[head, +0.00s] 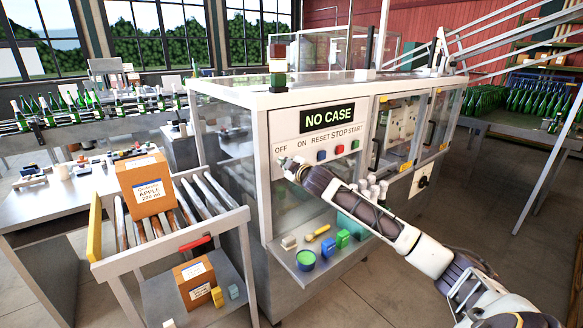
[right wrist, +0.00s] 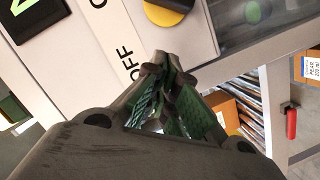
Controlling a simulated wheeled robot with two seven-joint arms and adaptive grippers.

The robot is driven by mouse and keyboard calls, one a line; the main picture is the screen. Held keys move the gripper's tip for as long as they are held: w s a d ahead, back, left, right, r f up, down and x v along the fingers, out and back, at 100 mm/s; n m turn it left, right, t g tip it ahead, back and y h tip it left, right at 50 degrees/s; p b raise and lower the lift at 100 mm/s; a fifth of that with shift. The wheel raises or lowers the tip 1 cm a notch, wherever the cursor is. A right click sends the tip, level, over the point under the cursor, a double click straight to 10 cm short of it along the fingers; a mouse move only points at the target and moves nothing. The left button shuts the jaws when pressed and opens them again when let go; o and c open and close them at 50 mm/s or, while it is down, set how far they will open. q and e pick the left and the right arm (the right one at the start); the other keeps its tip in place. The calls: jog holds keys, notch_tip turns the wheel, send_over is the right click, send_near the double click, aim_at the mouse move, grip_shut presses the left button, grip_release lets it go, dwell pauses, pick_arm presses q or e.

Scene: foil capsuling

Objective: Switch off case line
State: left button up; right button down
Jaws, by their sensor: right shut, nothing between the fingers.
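The case machine's control panel (head: 312,132) faces me in the head view. Its display (head: 327,117) reads NO CASE. Below it are the labels OFF, ON, RESET, STOP and START. A round yellow-and-black selector knob (right wrist: 170,10) shows at the top edge of the right wrist view, near the OFF label (right wrist: 128,65). My right gripper (head: 285,164) is shut and empty at the panel's lower left in the head view, covering the knob area. Its closed fingertips (right wrist: 161,60) are beside the OFF lettering; I cannot tell whether they touch the panel. My left gripper is out of view.
A blue button (head: 321,155) and a red button (head: 339,149) sit right of my gripper. A roller conveyor (head: 205,195) with a cardboard box (head: 146,184) stands at left.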

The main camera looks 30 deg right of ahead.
jog(key=shift+w+d+f+p, duration=0.25)
jog(key=shift+w+d+f, duration=0.05)
jog(key=shift+d+f, duration=0.45)
jog(key=shift+w+d+f+p, duration=0.2)
jog(key=shift+w+d+f, duration=0.05)
jog(key=shift+d+f, duration=0.5)
